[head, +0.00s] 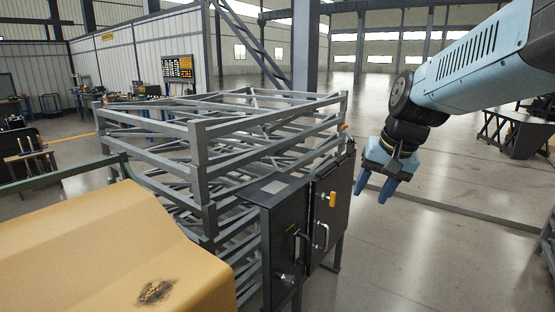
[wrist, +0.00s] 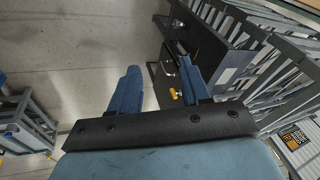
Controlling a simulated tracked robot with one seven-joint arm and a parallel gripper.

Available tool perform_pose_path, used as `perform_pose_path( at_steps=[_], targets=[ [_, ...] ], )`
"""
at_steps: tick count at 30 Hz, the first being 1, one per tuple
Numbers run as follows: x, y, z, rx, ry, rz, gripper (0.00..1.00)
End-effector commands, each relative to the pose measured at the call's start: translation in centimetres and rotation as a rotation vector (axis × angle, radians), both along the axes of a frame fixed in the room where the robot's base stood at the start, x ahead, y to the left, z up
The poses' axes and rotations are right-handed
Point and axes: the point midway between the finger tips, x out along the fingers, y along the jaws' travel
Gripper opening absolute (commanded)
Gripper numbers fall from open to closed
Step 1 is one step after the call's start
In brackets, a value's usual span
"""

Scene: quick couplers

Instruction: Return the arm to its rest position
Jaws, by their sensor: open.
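My gripper (head: 373,188) hangs from my blue-grey arm at the right of the head view, with its two blue fingers apart and nothing between them. It is in the air to the right of the dark cabinet (head: 277,222) and clear of it. In the wrist view my gripper (wrist: 160,88) also shows its blue fingers spread, with bare floor and part of the cabinet beyond. A yellow coupler piece (head: 332,200) sits on the cabinet's front; it also shows in the wrist view (wrist: 176,94) near the right finger.
A grey metal rack (head: 203,175) of stacked frames stands left of the cabinet. A tan covered block (head: 110,240) fills the lower left. A dark table (head: 515,135) stands at the far right. The floor (head: 440,240) below and right of my gripper is clear.

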Motion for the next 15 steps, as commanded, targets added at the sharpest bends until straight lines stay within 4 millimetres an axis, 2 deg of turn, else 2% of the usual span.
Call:
perform_pose_path(
  at_steps=[3, 9, 15],
  targets=[
    [-3.0, -0.6, 0.6, -0.067, -0.054, 0.053, 0.47],
    [-7.3, -2.0, 0.9, -0.171, -0.136, 0.132, 0.47],
    [-10.1, -3.1, 0.7, -0.245, -0.193, 0.19, 0.47]
  ],
)
